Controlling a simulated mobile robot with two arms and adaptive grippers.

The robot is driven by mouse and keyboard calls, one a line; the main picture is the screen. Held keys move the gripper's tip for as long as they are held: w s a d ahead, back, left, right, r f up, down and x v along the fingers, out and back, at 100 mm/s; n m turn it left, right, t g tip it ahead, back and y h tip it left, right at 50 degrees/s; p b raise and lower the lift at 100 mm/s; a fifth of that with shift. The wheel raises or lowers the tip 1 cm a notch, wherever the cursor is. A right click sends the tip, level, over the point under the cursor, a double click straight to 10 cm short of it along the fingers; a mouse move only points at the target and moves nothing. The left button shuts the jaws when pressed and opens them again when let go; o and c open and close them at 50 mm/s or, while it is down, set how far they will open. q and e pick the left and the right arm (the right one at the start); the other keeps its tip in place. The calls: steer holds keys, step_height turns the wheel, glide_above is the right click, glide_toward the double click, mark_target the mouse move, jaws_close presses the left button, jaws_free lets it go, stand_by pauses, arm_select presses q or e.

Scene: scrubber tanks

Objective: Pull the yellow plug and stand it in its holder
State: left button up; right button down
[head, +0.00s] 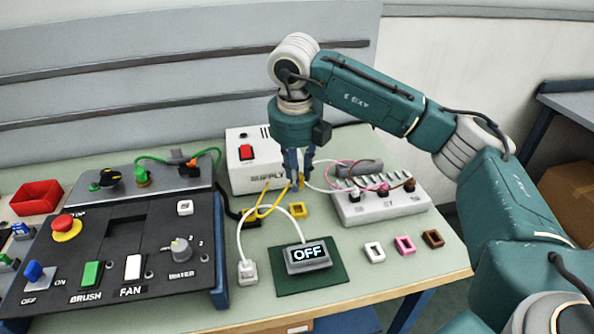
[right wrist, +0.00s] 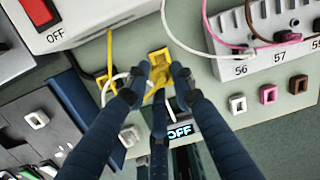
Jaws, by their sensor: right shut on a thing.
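My right gripper (head: 301,179) points down behind the display unit, shut on the yellow plug (head: 301,184). In the right wrist view the yellow plug (right wrist: 158,76) sits between the fingertips (right wrist: 160,76), partly hidden by them. The yellow holder (head: 297,210), a small square frame, lies on the table just in front of and below the gripper. In the right wrist view the holder (right wrist: 160,56) shows right beside the plug, apparently apart from it. A yellow cable (head: 263,194) loops to the left. My left gripper is out of view.
The terminal block (head: 385,208) with white, pink and brown plugs stands at the right. White (head: 374,252), pink (head: 404,245) and brown (head: 433,239) holders lie before it. The supply box (head: 254,166) is behind left. The OFF display (head: 308,255) and a white cable are in front.

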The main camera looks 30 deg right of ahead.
steer(key=shift+f, duration=0.65)
steer(key=shift+s+f+b, duration=0.1)
steer(key=shift+f+b, duration=0.25)
steer(key=shift+b, duration=0.1)
steer(key=shift+f+b, duration=0.5)
steer(key=shift+f, duration=0.15)
steer(key=shift+f+b, duration=0.5)
steer(key=shift+f, duration=0.25)
steer(key=shift+f+b, duration=0.35)
steer(key=shift+f, duration=0.1)
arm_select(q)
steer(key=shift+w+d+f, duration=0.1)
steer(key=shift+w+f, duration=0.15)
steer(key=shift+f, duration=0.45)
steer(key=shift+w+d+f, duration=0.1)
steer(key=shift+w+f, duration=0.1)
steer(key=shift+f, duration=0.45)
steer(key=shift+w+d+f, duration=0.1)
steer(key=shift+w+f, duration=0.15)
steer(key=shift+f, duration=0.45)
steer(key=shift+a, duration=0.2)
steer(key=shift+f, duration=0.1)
arm_select(e)
steer(key=shift+f, duration=0.15)
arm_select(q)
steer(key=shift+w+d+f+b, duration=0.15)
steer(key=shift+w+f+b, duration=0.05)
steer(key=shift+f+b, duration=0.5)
arm_select(e)
steer(key=shift+f, duration=0.95)
